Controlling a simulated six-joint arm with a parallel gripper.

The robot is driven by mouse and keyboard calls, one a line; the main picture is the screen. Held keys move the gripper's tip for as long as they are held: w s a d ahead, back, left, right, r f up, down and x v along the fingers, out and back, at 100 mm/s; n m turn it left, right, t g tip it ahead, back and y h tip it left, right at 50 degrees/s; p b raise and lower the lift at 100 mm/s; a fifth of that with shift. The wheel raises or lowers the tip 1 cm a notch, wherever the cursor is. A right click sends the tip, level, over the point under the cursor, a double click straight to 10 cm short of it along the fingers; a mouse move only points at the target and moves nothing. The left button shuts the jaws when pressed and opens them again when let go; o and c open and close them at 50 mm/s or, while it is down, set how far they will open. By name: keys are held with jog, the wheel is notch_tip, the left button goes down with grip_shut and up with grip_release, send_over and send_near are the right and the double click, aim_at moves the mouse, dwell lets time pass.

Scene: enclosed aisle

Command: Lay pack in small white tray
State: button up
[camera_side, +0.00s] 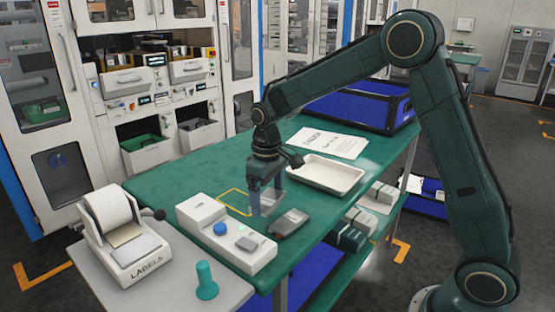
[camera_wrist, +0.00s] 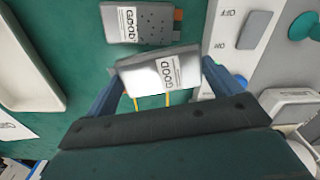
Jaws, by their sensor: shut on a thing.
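My gripper (camera_side: 267,205) points down over the green bench, its two blue fingers shut on a silver-white pack. The held pack (camera_wrist: 160,73) has a label reading GOOD and spans the space between the fingers in the wrist view. In the side view it is hard to make out between the fingers. A second, dark grey pack (camera_side: 289,222) lies on the bench just right of the gripper; in the wrist view this speckled pack (camera_wrist: 142,25) also carries a GOOD label. The small white tray (camera_side: 326,188) lies behind and right of the gripper, looking empty; its edge (camera_wrist: 57,100) shows at left in the wrist view.
A white control box (camera_side: 222,235) with a blue button stands at the bench's front. A yellow outline (camera_side: 233,192) marks the bench beside the gripper. A printed sheet (camera_side: 328,143) and blue crate (camera_side: 350,108) lie beyond the tray. A label printer (camera_side: 120,230) stands front left.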

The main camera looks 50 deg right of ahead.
jog(key=shift+s+a+f+m, duration=0.1)
jog(key=shift+s+f+m, duration=0.4)
jog(key=shift+s, duration=0.3)
jog(key=shift+s+a+f+m, duration=0.1)
jog(key=shift+s+f+m, duration=0.3)
jog(key=shift+s+m, duration=0.3)
jog(key=shift+d, duration=0.1)
jog(key=shift+w+d+r+m, duration=0.4)
jog(key=shift+w+d+m, duration=0.15)
jog(key=shift+m, duration=0.25)
jog(key=w+d+r+m, duration=0.1)
jog(key=d+r+m, duration=0.4)
jog(key=d+m, duration=0.4)
jog(key=w+d+r+m, duration=0.1)
jog(key=d+r+m, duration=0.4)
jog(key=d+m, duration=0.4)
jog(key=w+d+r+m, duration=0.2)
jog(key=d+r+m, duration=0.3)
jog(key=d+m, duration=0.5)
jog(key=m, duration=0.6)
jog(key=shift+r, duration=0.3)
